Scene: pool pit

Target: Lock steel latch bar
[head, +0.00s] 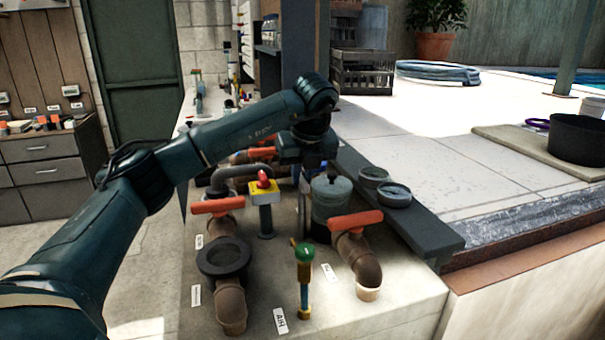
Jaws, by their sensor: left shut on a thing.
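My left arm reaches in from the left, and its gripper (306,172) points down just behind the grey-green lidded canister (331,200) on the concrete ledge. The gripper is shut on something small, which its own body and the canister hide. I cannot clearly make out a steel latch bar in this view. My right gripper is not in view.
Pipes with orange-handled valves (352,221) and (218,206), a red button on a yellow box (264,185) and a green-topped brass tap (304,254) crowd the ledge (395,310). Two grey round caps (394,195) lie on the dark beam (425,230) at right.

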